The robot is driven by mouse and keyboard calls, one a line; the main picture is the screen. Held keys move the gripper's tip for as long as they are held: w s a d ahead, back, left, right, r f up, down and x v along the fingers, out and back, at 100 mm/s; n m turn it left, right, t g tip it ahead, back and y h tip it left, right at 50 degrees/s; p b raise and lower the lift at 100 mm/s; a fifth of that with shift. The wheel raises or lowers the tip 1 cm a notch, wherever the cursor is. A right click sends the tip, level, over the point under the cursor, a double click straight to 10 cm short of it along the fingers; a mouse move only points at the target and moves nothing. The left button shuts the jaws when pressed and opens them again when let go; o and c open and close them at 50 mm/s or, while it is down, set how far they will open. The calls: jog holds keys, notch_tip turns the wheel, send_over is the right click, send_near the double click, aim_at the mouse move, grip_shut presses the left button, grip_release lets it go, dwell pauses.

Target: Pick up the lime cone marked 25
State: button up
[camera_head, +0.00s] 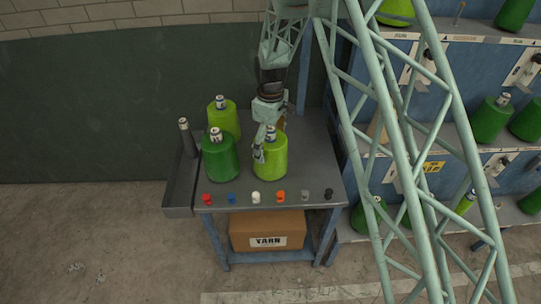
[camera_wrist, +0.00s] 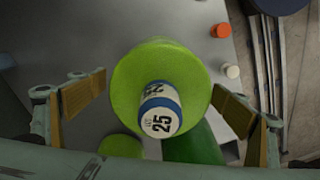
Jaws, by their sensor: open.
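The lime cone marked 25 (camera_wrist: 135,65) fills the middle of the wrist view, with its white and blue label toward the camera. In the head view this lime cone (camera_head: 271,163) stands upright at the right of the grey table. My gripper (camera_head: 270,142) is over it, pointing down. In the wrist view my gripper (camera_wrist: 165,108) is open, with one tan-padded finger on each side of the cone and visible gaps between. I cannot tell how far the fingers reach down its sides.
A dark green cone (camera_head: 220,160) stands close to the left, and another lime cone (camera_head: 223,121) behind it. Several coloured knobs (camera_head: 256,198) line the table's front edge. A grey tray (camera_head: 178,203) is on the left. A shelf rack (camera_head: 455,130) with cones stands at right.

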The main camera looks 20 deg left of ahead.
aim_at(270, 128)
jog(key=shift+c, duration=0.4)
jog(key=c, duration=1.7)
jog(key=shift+r, duration=0.15)
jog(key=shift+r, duration=4.9)
